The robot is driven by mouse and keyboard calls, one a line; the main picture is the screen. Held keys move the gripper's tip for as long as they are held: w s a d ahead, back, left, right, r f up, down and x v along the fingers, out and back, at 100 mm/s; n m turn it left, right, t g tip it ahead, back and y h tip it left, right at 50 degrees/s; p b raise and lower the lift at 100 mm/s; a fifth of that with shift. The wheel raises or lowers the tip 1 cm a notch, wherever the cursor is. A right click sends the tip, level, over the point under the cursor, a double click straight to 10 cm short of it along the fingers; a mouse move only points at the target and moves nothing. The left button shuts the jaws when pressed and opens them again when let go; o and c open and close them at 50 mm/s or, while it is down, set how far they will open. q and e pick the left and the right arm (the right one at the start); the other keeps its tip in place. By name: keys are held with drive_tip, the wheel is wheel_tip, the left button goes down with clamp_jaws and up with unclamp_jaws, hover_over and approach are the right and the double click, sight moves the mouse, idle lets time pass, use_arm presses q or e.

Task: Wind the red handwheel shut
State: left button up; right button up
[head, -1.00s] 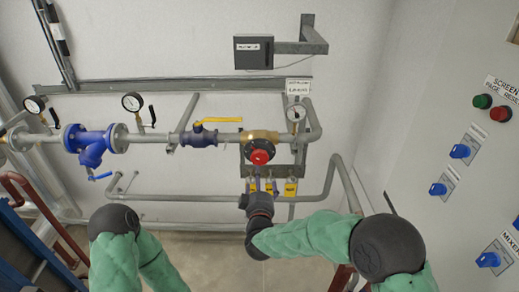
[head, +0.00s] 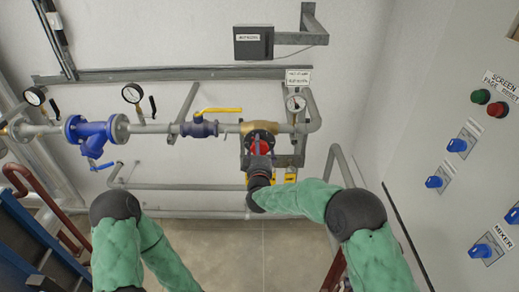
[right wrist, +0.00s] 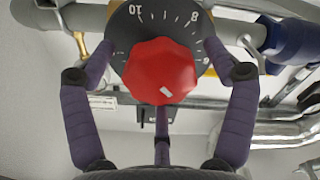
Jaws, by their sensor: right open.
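The red handwheel (right wrist: 160,72) sits on a black numbered dial (right wrist: 165,22) in the right wrist view, with a white mark on its lower face. In the head view the handwheel (head: 259,147) shows on the pipe line, partly hidden by my right gripper (head: 259,160). In the right wrist view my right gripper (right wrist: 160,85) is open, with its fingers spread to the left, right and below the handwheel. I see no clear contact between fingers and wheel. My left arm shows at the lower left of the head view, but its gripper is not visible.
A blue valve with a yellow lever (head: 218,110) and a blue strainer (head: 90,135) sit on the pipe to the left. A gauge (head: 295,103) stands just right of the wheel. A control panel (head: 460,150) with knobs fills the right side.

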drive_tip(key=shift+c, duration=0.3)
drive_tip(key=c, duration=1.1)
drive_tip(key=shift+f+m+b, duration=0.1)
drive_tip(key=shift+m+b, duration=0.3)
drive_tip(key=shift+b, duration=0.3)
drive_tip(key=m+b, duration=1.1)
drive_tip(key=b, duration=0.1)
drive_tip(key=m+b, duration=0.3)
drive_tip(key=m, duration=0.1)
drive_tip(key=shift+f, duration=0.1)
drive_tip(key=m+b, duration=0.4)
drive_tip(key=shift+m, duration=0.3)
drive_tip(key=m+b, duration=0.3)
drive_tip(key=m, duration=0.1)
drive_tip(key=shift+m+b, duration=0.95)
drive_tip(key=shift+m, duration=0.35)
